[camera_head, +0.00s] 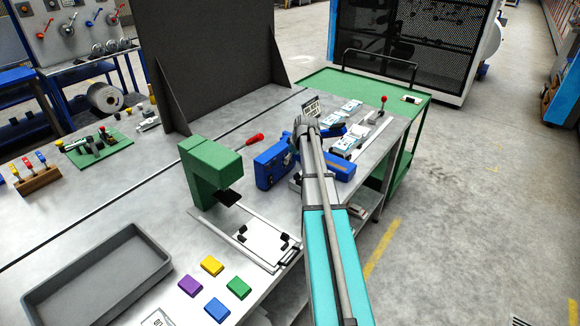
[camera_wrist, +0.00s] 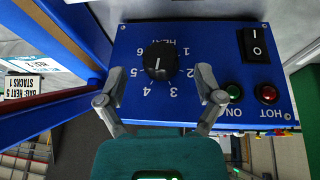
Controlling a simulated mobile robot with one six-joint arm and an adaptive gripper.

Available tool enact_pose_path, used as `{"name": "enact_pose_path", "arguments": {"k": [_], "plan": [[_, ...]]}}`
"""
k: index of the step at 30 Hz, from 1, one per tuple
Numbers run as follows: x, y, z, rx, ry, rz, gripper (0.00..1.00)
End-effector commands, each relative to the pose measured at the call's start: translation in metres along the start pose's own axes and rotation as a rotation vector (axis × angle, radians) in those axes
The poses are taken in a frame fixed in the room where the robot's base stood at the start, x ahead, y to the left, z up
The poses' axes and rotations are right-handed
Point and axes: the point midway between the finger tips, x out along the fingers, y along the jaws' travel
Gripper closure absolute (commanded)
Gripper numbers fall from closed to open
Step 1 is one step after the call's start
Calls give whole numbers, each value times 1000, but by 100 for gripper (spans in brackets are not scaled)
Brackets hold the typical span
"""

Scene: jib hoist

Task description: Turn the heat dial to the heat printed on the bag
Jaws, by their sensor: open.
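The heat dial (camera_wrist: 158,61) is a round black knob on a blue panel (camera_wrist: 215,60) in the wrist view. Numbers 1 to 6 ring it, upside down in the picture. Its white mark stands about vertical in the picture; I cannot tell which number it points at. My gripper (camera_wrist: 161,80) is open, with one finger on each side of the dial, apart from it. At the left edge a printed label (camera_wrist: 30,87) appears to read, upside down, heat 5 and stacks 1. I cannot tell whether it is on a bag.
The panel also has a black rocker switch (camera_wrist: 254,45), a green lamp (camera_wrist: 234,91) and a red lamp (camera_wrist: 267,93). In the head view my arm hides part of the blue machine (camera_head: 272,165). A green press (camera_head: 207,172) and grey tray (camera_head: 98,275) stand on the bench.

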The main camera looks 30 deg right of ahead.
Motion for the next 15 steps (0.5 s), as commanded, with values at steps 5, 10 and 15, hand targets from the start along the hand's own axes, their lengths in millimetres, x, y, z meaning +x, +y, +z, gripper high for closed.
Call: {"name": "enact_pose_path", "arguments": {"k": [5,10,15], "plan": [[18,0,1,-1,0,0,14],[25,0,0,-1,0,0,14],[28,-1,-1,-2,0,0,14]]}}
